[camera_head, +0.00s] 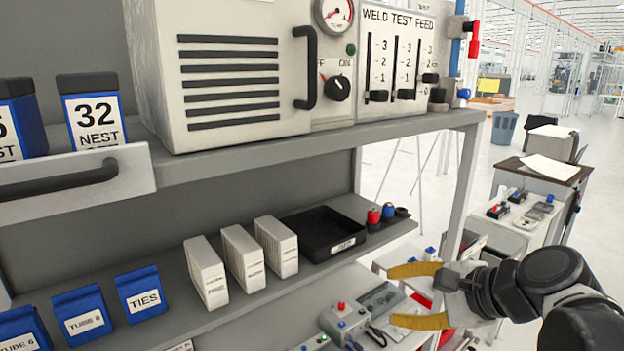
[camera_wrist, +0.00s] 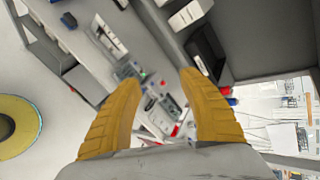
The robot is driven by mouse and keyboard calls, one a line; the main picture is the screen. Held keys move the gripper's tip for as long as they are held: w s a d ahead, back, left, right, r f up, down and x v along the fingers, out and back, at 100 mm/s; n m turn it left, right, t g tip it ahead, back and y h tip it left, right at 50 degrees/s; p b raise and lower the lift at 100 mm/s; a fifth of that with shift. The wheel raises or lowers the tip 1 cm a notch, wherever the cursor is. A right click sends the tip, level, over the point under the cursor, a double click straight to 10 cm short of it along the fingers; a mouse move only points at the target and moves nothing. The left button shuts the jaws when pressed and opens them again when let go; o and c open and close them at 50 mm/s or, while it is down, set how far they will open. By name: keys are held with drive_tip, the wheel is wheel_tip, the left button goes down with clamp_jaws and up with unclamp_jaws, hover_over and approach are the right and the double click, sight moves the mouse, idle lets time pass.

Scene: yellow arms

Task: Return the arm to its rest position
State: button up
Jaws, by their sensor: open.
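My gripper (camera_head: 418,296) is at the lower right in the head view, with its two yellow fingers spread apart and nothing between them. My dark arm reaches in from the right edge behind it. In the wrist view my gripper (camera_wrist: 160,110) shows both yellow fingers, also apart and empty. The gripper is in front of the shelf unit, to the right of the lower shelf's black tray (camera_head: 320,234). No finger appears to touch anything.
The upper shelf (camera_head: 300,150) holds a weld test feed unit (camera_head: 240,75). White boxes (camera_head: 242,258) and blue bins (camera_head: 140,293) stand on the lower shelf. Grey devices (camera_head: 345,322) lie below. A cart (camera_head: 520,215) stands at right; open floor lies beyond.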

drive_tip(key=s+d+f+n+h+b, duration=0.1)
drive_tip(key=s+f+n+h+b, duration=0.1)
drive_tip(key=f+n+b, duration=0.3)
drive_tip(key=s+d+f+n+g+h+b, duration=0.1)
drive_tip(key=s+f+n+b, duration=0.4)
drive_tip(key=f, duration=0.9)
drive_tip(key=s+d+f+n+h+b, duration=0.1)
drive_tip(key=s+f+n+h+b, duration=0.2)
drive_tip(key=f, duration=0.7)
drive_tip(key=n+b, duration=0.2)
drive_tip(key=b, duration=0.2)
drive_tip(key=shift+s+d+f+n, duration=0.15)
drive_tip(key=shift+s+d+n, duration=0.1)
drive_tip(key=shift+s+n, duration=0.1)
